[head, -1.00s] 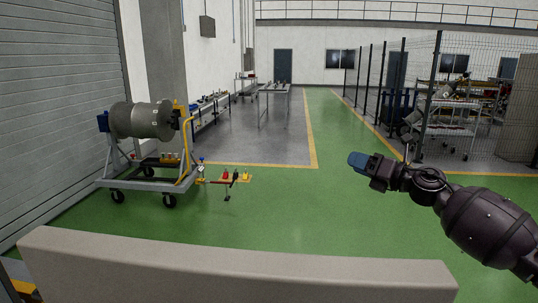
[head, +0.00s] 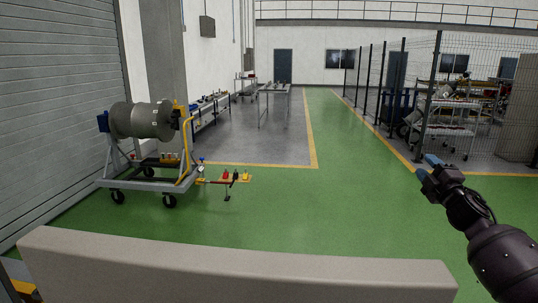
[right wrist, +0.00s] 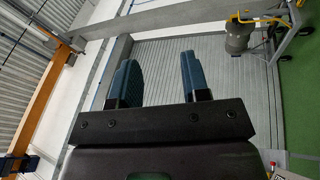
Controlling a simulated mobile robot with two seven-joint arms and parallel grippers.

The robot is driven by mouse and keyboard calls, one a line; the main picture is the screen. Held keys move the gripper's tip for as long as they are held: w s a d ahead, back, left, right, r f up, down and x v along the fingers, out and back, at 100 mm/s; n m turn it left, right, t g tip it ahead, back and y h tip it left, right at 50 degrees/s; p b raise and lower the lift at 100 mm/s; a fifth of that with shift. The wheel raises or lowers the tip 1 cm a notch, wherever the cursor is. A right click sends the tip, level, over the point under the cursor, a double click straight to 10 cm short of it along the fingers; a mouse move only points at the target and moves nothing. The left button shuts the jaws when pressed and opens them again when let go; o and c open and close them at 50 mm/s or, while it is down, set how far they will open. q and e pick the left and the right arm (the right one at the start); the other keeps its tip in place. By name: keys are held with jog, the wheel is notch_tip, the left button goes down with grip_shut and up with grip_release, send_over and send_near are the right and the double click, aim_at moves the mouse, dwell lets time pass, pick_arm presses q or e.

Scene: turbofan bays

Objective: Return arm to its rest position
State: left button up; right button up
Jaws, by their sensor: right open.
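My right gripper (head: 428,166) is at the right of the head view, held over the green floor, with its blue fingers pointing up and left. In the right wrist view its two blue fingers (right wrist: 158,78) stand apart with nothing between them. The right arm (head: 490,235) comes in from the lower right corner. My left gripper is not in view.
A wheeled cart (head: 150,183) carrying a grey cylindrical engine (head: 143,120) stands at the left, with a small tray of coloured items (head: 230,180) beside it. A mesh fence (head: 425,95) with shelving is at the right. The green floor (head: 330,200) between is clear.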

jog(key=d+f+m+g+h, duration=0.3)
jog(key=d+f+m+h, duration=0.15)
jog(key=m, duration=0.65)
jog(key=s+a+f+g+y, duration=0.1)
jog(key=s+a+f, duration=0.25)
jog(key=f, duration=0.35)
jog(key=s+a+f+m+g, duration=0.1)
jog(key=s+a+f, duration=0.1)
jog(key=s+f, duration=0.45)
jog(key=s+a+f+g+y, duration=0.1)
jog(key=s+a+f, duration=0.2)
jog(key=f, duration=0.6)
pick_arm(q)
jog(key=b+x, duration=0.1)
jog(key=b, duration=0.2)
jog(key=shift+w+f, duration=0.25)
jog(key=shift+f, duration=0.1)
pick_arm(e)
jog(key=s+a+f+m+g, duration=0.1)
jog(key=s+a+f, duration=0.3)
jog(key=s, duration=0.6)
jog(key=s+a+f+m+g, duration=0.1)
jog(key=s+a+f+m, duration=0.1)
jog(key=s+f, duration=0.5)
jog(key=s+a+f+m+g, duration=0.1)
jog(key=s+a+f, duration=0.4)
jog(key=s, duration=0.8)
jog(key=shift+s+a+f+m+g, duration=0.15)
jog(key=shift+s+a+m+g, duration=0.15)
jog(key=shift+s+a, duration=0.1)
